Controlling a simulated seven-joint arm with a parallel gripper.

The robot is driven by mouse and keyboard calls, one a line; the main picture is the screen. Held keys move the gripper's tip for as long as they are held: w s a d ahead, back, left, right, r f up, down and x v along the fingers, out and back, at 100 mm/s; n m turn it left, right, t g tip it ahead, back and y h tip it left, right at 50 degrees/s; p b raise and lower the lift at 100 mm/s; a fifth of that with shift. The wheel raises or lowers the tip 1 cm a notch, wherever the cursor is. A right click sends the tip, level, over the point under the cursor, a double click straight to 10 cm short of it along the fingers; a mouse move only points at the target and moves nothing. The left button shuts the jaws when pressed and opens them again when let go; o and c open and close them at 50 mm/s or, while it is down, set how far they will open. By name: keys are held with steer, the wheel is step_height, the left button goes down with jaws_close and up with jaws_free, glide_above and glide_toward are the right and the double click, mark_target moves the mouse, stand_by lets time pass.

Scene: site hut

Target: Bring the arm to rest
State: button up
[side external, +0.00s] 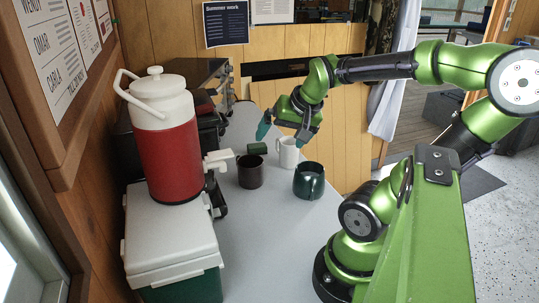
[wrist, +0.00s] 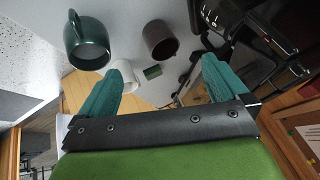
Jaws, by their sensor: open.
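My green arm reaches over the grey table from the right in the side view. My gripper (side external: 283,132) is open and empty, with teal fingertips apart above the far part of the table. It also shows in the wrist view (wrist: 155,85), its two teal fingers spread wide with nothing between them but a view of the table. A dark green mug (side external: 309,182), a white mug (side external: 288,153) and a dark brown mug (side external: 251,173) stand on the table (side external: 270,235) below and near my gripper. None of them is held.
A small green block (side external: 257,148) lies behind the brown mug. A red and white water jug (side external: 168,150) stands on a white-lidded cooler (side external: 165,235) at left. Dark machines (wrist: 265,50) stand along the wall side. The near table is clear.

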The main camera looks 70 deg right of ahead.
steer(key=w+a+r+n+t+y, duration=0.1)
steer(key=a+n+y, duration=0.3)
steer(key=a, duration=1.3)
steer(key=r+n, duration=0.1)
steer(key=n, duration=0.2)
steer(key=shift+a+r+n+y, duration=0.15)
steer(key=shift+a+n+y, duration=0.15)
